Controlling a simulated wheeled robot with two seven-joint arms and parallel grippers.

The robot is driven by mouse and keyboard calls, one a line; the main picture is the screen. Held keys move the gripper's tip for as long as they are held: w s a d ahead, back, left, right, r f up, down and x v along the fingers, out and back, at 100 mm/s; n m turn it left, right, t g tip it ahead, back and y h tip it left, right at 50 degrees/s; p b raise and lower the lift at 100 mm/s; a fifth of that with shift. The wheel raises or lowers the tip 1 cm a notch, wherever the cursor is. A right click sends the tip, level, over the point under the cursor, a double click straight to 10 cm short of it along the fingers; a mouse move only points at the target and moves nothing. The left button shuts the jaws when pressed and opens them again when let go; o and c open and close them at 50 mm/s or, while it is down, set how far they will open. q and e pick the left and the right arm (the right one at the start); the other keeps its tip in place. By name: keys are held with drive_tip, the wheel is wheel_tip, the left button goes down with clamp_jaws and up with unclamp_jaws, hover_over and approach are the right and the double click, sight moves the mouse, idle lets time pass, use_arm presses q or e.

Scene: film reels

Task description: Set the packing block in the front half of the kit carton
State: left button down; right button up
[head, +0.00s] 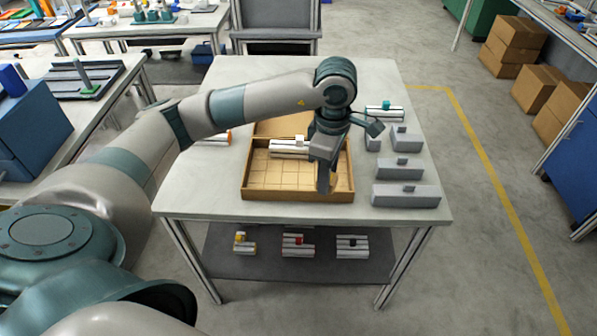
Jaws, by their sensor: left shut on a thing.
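The kit carton (249,193) is a shallow brown tray with a grid-marked floor, open on the white table. A white rail-like part with a small block on top (287,148) lies in its back half. My left gripper (324,186) points down over the front right part of the carton. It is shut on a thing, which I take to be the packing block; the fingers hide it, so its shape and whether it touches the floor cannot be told. The visible front left of the carton floor is bare. My right gripper is not in view.
Several grey blocks with small knobs, one in front (406,196), stand right of the carton. A rail with a green piece (385,113) lies behind them. My left arm spans the table's back left. A lower shelf (300,270) holds several small rail parts. The table's front strip is clear.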

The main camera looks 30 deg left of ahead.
use_arm(q)
drive_tip(key=n, duration=0.1)
drive_tip(key=a+n, duration=0.1)
drive_tip(key=w+n, duration=0.1)
drive_tip(key=n, duration=0.1)
drive_tip(key=shift+a+f, duration=0.15)
drive_tip(key=shift+f, duration=0.15)
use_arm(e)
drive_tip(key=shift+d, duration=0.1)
